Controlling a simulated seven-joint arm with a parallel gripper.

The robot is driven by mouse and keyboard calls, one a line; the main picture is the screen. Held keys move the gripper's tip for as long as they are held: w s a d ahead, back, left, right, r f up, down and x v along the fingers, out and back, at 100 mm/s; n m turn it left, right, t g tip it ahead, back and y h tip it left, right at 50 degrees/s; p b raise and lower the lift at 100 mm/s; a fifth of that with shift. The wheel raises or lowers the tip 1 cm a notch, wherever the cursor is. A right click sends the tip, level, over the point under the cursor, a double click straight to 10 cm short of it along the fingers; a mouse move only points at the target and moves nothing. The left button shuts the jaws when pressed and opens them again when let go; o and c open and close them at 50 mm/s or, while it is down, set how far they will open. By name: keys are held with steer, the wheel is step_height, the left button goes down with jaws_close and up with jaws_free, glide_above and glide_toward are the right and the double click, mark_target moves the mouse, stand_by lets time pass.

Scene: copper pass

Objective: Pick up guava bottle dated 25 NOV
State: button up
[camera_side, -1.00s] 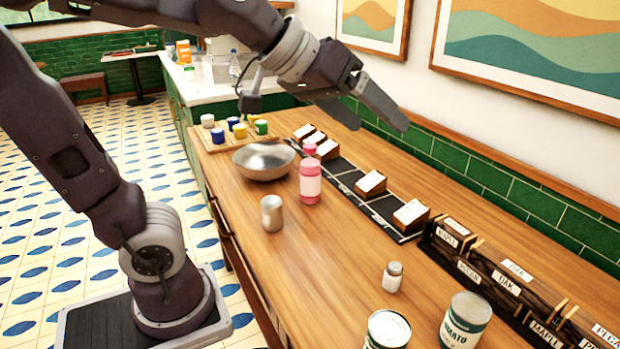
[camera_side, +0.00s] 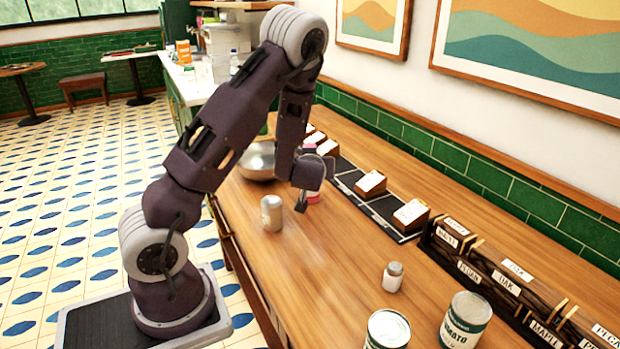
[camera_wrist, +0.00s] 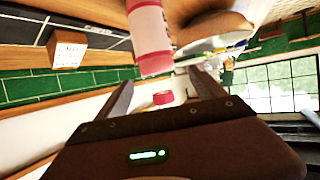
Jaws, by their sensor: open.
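A pink bottle with a white label (camera_wrist: 150,30) shows large at the top of the wrist view, just beyond my fingertips. In the side view only a little of a pink bottle (camera_side: 314,197) shows beside my gripper, which covers the rest. My gripper (camera_wrist: 161,78) is open and empty, with its fingers spread on both sides of a small pink-red cap (camera_wrist: 163,98). I cannot tell whether that cap belongs to the same bottle. In the side view my gripper points down over the counter. No date is readable on the label.
A silver shaker (camera_side: 272,213) stands close to my gripper, and a metal bowl (camera_side: 258,160) lies behind it. Small labelled boxes (camera_side: 371,183) stand in a dark rack by the wall. A small jar (camera_side: 393,277) and cans (camera_side: 466,320) stand nearer, with bare counter between.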

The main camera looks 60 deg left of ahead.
steer(key=f, duration=0.6)
steer(key=shift+w+a, duration=0.15)
steer(key=shift+a, duration=0.1)
steer(key=x, duration=0.6)
steer(key=shift+w+a+f, duration=0.15)
steer(key=shift+w+f, duration=0.05)
steer(key=shift+c, duration=0.5)
jaws_close()
